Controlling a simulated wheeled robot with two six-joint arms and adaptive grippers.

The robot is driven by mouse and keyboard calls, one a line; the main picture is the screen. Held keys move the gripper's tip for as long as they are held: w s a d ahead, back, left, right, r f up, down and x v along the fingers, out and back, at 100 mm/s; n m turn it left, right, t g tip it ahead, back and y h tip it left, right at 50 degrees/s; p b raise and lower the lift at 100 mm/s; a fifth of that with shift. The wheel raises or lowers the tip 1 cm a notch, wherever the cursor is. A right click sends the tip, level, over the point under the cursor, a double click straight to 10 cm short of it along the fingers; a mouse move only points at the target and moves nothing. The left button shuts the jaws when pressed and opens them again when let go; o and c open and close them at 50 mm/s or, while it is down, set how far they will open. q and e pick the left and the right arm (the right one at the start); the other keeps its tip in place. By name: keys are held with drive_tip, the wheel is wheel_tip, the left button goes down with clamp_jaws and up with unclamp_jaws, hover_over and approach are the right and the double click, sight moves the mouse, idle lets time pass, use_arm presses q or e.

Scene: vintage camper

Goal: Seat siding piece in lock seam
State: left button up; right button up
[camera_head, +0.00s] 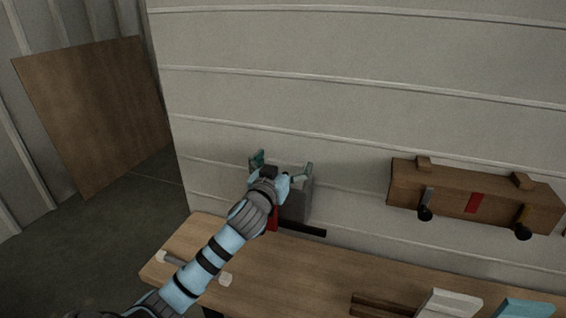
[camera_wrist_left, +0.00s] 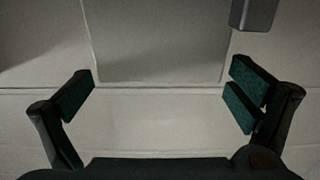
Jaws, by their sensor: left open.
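The light siding wall (camera_head: 340,95) has several horizontal raised seams. In the left wrist view, a flat, slightly darker grey siding piece (camera_wrist_left: 155,45) lies against the wall. Its straight lower edge runs close along a seam (camera_wrist_left: 160,89); I cannot tell whether it is seated in it. The piece does not show clearly in the head view. My left gripper (camera_head: 281,166) is in front of the wall, its fingers spread wide. In the left wrist view the open gripper (camera_wrist_left: 162,90) has nothing between its pads. My right gripper is out of view.
A grey block (camera_head: 298,203) is just beside my left gripper. A wooden beam (camera_head: 460,196) with clamps and a red mark is at the wall, right. The wooden bench (camera_head: 330,265) holds a mallet-like tool (camera_head: 224,280) and several pieces. A brown panel (camera_head: 95,115) leans left.

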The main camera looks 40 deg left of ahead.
use_arm(q)
drive_tip(key=shift+r, duration=0.2)
drive_tip(key=shift+r+p, duration=0.6)
drive_tip(key=shift+r, duration=0.05)
drive_tip(key=v, duration=1.2)
drive_tip(key=shift+f, duration=0.25)
